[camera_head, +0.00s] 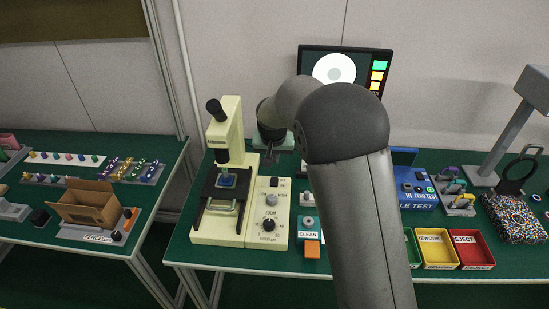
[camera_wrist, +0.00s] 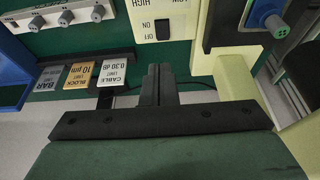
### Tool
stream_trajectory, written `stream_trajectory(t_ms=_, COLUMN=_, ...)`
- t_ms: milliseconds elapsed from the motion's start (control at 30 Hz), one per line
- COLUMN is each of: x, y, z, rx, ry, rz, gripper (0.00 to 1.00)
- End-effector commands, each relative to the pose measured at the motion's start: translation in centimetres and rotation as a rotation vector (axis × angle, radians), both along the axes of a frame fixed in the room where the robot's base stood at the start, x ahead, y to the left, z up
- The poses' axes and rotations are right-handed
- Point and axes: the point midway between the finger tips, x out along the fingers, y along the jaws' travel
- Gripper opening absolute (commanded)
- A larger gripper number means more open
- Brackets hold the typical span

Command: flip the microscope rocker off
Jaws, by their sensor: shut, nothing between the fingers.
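The cream microscope (camera_head: 226,135) stands on the green bench left of my arm, its control panel (camera_head: 281,225) at its right side. The small black rocker (camera_wrist: 162,29) is on the cream panel, next to upside-down ON and OFF labels in the wrist view. Which way it is tipped cannot be told. My gripper (camera_wrist: 159,72) is shut and empty, its fingertips pointing towards the panel, just below the rocker in the picture and apart from it. In the head view the rocker (camera_head: 274,182) shows as a dark spot at the panel's top.
The panel's knobs (camera_head: 269,225) lie below the rocker. Labelled blocks (camera_wrist: 78,75) sit beside my fingers. A monitor (camera_head: 345,70) stands behind my arm. Yellow (camera_head: 437,263) and red (camera_head: 472,263) bins are to the right.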

Motion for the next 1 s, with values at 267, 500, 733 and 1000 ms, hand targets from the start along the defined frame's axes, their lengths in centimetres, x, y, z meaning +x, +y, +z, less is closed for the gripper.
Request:
stream_trajectory(t_ms=267, x=1.0, y=0.5, z=-0.7, rx=0.002, ry=-0.005, rz=0.004, gripper=0.0)
stream_trajectory(t_ms=500, x=1.5, y=0.7, z=0.2, rx=0.001, ry=-0.002, rz=0.006, gripper=0.0)
stream_trajectory(t_ms=733, x=1.4, y=0.7, z=0.4, rx=0.0, ry=0.0, rz=0.005, gripper=0.0)
stream_trajectory(t_ms=1000, x=1.9, y=0.7, z=-1.0, rx=-0.001, ry=0.003, rz=0.005, gripper=0.0)
